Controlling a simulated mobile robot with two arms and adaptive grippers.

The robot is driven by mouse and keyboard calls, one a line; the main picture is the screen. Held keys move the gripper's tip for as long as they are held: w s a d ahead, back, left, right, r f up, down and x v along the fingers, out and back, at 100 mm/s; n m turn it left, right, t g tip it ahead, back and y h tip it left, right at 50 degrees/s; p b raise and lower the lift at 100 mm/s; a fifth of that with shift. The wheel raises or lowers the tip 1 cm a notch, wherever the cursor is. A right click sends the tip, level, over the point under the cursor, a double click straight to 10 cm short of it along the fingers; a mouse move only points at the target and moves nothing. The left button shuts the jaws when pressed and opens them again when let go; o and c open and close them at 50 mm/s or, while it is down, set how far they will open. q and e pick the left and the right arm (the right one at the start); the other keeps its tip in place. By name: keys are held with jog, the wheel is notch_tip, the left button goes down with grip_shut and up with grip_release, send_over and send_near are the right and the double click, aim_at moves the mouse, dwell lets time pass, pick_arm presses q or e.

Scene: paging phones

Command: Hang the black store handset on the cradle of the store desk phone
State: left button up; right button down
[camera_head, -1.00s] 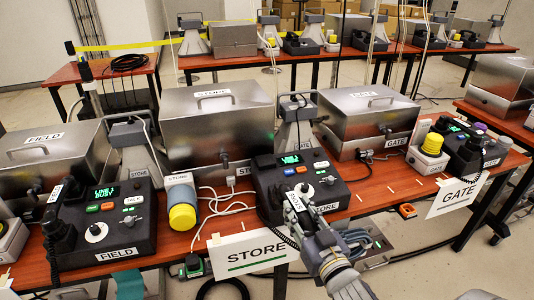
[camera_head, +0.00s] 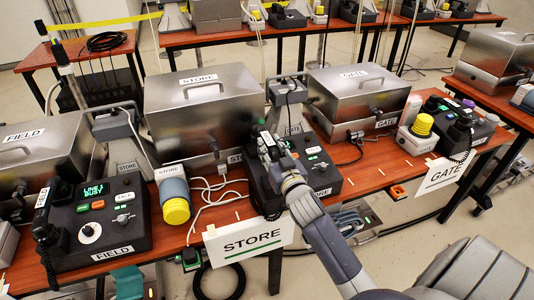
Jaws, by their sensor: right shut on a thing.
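The black store desk phone (camera_head: 325,170) sits on the red-brown table behind the STORE sign. My right gripper (camera_head: 268,146) reaches in from the lower right, over the phone's left side. It is shut on the black store handset (camera_head: 264,138), which is mostly hidden by the gripper; a pale label shows. The handset lies along the phone's left side, where the cradle is hidden. I cannot tell whether it touches the cradle. My left gripper is not in view.
The field phone (camera_head: 95,220) with its handset stands at the left, the gate phone (camera_head: 460,130) at the right. A yellow-capped cylinder (camera_head: 173,195) and white cable lie left of the store phone. Steel boxes (camera_head: 200,115) stand behind. The STORE sign (camera_head: 250,238) hangs at the front edge.

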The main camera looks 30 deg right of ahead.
jog(key=shift+w, duration=0.85)
jog(key=shift+f, duration=1.75)
jog(key=shift+f, duration=0.15)
jog(key=c, duration=1.2)
grip_release()
